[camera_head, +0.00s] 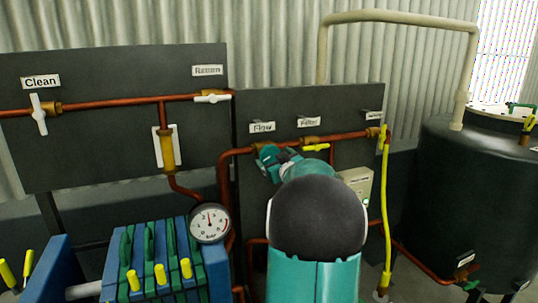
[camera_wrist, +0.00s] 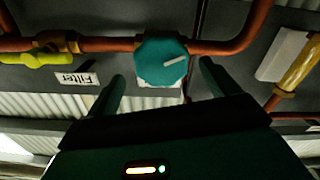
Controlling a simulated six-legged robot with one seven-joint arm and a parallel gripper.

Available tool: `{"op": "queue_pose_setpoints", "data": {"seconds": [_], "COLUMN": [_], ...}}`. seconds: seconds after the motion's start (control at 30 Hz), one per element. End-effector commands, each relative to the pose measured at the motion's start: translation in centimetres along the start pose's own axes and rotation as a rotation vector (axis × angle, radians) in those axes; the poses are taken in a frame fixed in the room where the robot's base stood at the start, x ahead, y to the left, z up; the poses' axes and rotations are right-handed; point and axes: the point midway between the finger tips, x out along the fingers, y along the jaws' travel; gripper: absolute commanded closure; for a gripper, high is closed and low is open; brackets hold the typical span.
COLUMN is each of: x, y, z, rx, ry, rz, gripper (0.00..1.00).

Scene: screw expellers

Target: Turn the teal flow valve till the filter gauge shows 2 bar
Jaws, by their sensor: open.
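The teal flow valve (camera_wrist: 161,62) is an octagonal knob with a pale pointer bar, set on a copper pipe. In the wrist view it lies between the fingertips of my open gripper (camera_wrist: 161,73), with a gap visible on each side. In the head view, the teal shapes of the valve and my gripper (camera_head: 279,160) run together under the Flow label (camera_head: 262,127), partly hidden by my arm. The round white gauge (camera_head: 209,222) sits by the blue and green press; its needle points roughly straight up. Its numbers are too small to read.
A yellow valve handle (camera_head: 316,147) sits under the Filter label (camera_head: 309,122), right of the flow valve. A white-handled valve (camera_head: 212,98) is at upper left. The press (camera_head: 160,262) with yellow handles stands at lower left. A black tank (camera_head: 470,195) stands at right.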

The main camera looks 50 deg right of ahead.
Motion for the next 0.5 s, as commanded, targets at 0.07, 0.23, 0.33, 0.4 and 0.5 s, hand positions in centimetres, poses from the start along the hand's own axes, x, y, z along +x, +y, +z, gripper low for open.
{"op": "queue_pose_setpoints", "data": {"seconds": [0.07, 0.23, 0.33, 0.4, 0.5], "x": [1.7, 3.9, 4.5, 4.7, 4.7], "y": [-0.2, -0.2, -0.2, -0.3, -0.3], "z": [0.1, 0.0, 0.0, -0.1, -0.1], "rx": [0.001, 0.001, 0.001, 0.001, 0.001], "ry": [0.000, 0.000, 0.001, 0.001, 0.001], "rz": [-0.003, -0.003, -0.004, -0.004, -0.003], "gripper": [0.13, 0.13, 0.13, 0.13, 0.13]}}
